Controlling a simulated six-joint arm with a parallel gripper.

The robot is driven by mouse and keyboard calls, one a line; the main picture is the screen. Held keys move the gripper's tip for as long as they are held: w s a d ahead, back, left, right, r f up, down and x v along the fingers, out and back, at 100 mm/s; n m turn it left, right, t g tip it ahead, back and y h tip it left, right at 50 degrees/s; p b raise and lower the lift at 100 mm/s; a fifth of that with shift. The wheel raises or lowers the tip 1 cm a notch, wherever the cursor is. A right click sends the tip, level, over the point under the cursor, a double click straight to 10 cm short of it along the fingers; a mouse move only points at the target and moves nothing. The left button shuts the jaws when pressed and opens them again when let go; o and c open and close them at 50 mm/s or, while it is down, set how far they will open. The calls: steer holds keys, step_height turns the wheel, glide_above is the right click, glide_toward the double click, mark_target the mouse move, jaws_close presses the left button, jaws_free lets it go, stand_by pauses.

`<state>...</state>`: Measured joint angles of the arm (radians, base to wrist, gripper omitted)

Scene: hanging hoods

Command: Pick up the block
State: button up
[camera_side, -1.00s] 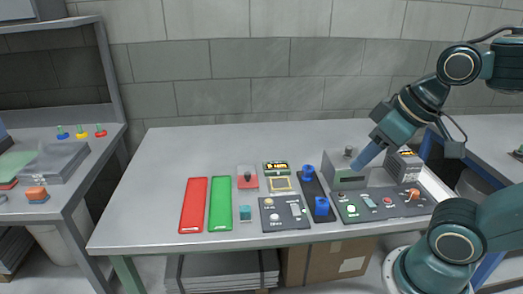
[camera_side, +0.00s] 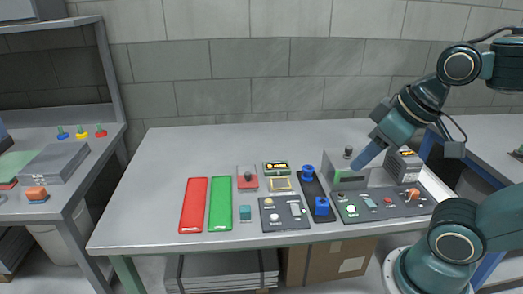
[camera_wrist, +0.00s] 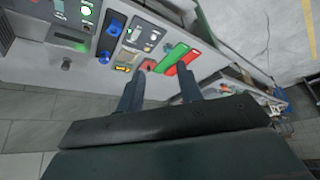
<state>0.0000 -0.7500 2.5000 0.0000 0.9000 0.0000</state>
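A small teal block (camera_side: 245,213) sits on the grey table, right of the green strip and left of a dark button panel. My gripper (camera_side: 357,166) is well to the right of the block, above the panels at the table's right side. In the wrist view its two fingers (camera_wrist: 161,74) stand apart with nothing between them, so it is open and empty.
A red tray (camera_side: 193,205) and a green tray (camera_side: 221,204) lie left of the block. A dark panel with knobs (camera_side: 284,213) is close on its right. A red-based switch (camera_side: 247,178) stands behind it. The table's left part is clear.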

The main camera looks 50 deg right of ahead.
steer(key=shift+o, duration=0.2)
steer(key=o, duration=0.5)
steer(key=m+g, duration=0.6)
steer(key=m, duration=0.6)
glide_above(322, 201)
step_height(322, 201, down, 16)
steer(key=shift+f, duration=0.2)
steer(key=shift+f, duration=4.25)
